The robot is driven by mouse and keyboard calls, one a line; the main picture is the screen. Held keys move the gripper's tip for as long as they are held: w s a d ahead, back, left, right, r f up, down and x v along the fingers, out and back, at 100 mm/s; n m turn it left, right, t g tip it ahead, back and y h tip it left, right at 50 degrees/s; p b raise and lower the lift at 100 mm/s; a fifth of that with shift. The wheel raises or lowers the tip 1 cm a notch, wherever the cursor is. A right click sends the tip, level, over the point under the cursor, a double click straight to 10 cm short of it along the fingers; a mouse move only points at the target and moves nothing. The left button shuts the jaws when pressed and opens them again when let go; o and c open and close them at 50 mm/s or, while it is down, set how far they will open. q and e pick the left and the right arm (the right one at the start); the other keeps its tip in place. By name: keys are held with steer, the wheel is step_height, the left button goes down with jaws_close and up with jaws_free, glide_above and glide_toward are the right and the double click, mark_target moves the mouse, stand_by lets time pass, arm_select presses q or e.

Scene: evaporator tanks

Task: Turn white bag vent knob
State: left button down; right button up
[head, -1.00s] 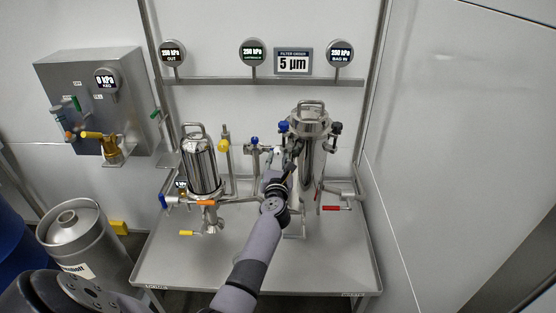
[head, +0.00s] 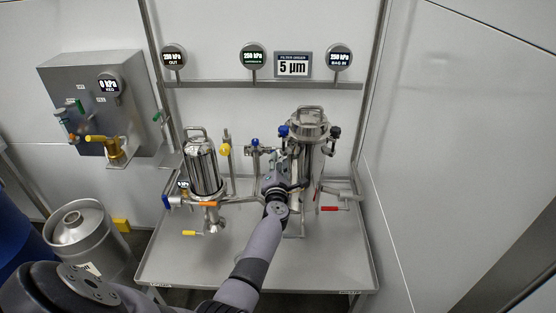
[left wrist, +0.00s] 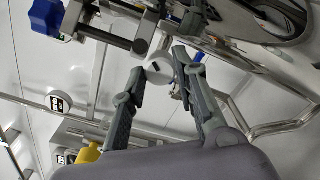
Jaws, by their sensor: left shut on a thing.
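The white vent knob (left wrist: 158,72) is a small round knob on a steel fitting in the left wrist view. My left gripper (left wrist: 159,66) has one finger on each side of it and is shut on it. In the head view my left gripper (head: 278,165) is at the left side of the tall steel bag filter housing (head: 313,170), and its wrist hides the white knob there. My right gripper is in neither view.
A blue knob (head: 284,131) and a black knob (head: 335,132) flank the housing's top. A smaller steel vessel (head: 203,165) with a yellow knob (head: 226,149) beside it stands left. A red-handled valve (head: 330,208) is at right. The table's front (head: 320,275) is clear.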

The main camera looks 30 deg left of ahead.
arm_select(q)
steer(key=shift+r+m+p, duration=0.1)
steer(key=shift+m+p, duration=0.35)
steer(key=shift+m, duration=1.15)
steer(key=c, duration=1.5)
jaws_free()
steer(key=shift+c, duration=0.2)
steer(key=v, duration=0.7)
steer(key=shift+s, duration=0.2)
steer(key=shift+d, duration=0.1)
